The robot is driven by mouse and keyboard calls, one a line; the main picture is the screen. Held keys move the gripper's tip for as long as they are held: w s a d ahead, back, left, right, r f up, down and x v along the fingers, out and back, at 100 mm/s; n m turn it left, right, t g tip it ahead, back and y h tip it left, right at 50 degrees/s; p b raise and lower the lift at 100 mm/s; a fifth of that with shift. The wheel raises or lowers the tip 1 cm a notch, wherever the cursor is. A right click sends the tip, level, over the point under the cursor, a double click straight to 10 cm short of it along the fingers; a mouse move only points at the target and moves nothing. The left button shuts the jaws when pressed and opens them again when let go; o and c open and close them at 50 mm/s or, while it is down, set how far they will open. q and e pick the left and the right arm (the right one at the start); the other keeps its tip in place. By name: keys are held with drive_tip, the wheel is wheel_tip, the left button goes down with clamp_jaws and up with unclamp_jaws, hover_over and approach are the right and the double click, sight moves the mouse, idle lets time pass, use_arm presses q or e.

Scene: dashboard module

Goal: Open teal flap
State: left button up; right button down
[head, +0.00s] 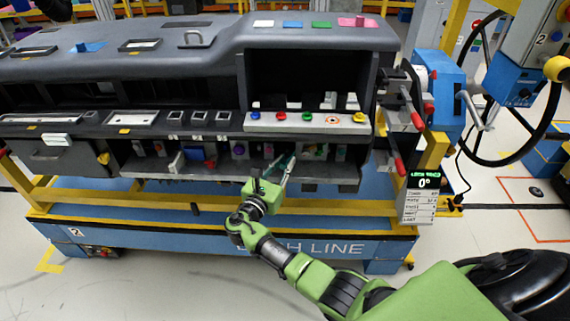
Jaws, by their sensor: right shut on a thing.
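My right gripper (280,166) reaches up from below to the lower open shelf of the dark dashboard module (120,68). Its fingers are closed at a small teal piece, which I take to be the teal flap (284,158). The fingers and the shelf's shade hide part of the flap, so its exact angle cannot be told. My left gripper is not in view.
A row of coloured buttons (290,117) sits just above the shelf. Other small coloured parts stand on both sides of my gripper. A blue and yellow line frame (190,225) runs below. A steering wheel (485,90) and red-tipped levers (415,120) are at right.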

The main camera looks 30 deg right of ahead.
drive_tip(key=c, duration=2)
unclamp_jaws()
drive_tip(key=shift+w+a+r, duration=0.2)
drive_tip(key=shift+w+r, duration=0.05)
drive_tip(key=shift+o, duration=0.2)
drive_tip(key=shift+f, duration=0.15)
drive_tip(key=shift+s+a+f, duration=0.1)
drive_tip(key=shift+s+a, duration=0.05)
drive_tip(key=shift+s, duration=0.1)
drive_tip(key=v, duration=1.1)
drive_tip(key=shift+a, duration=0.3)
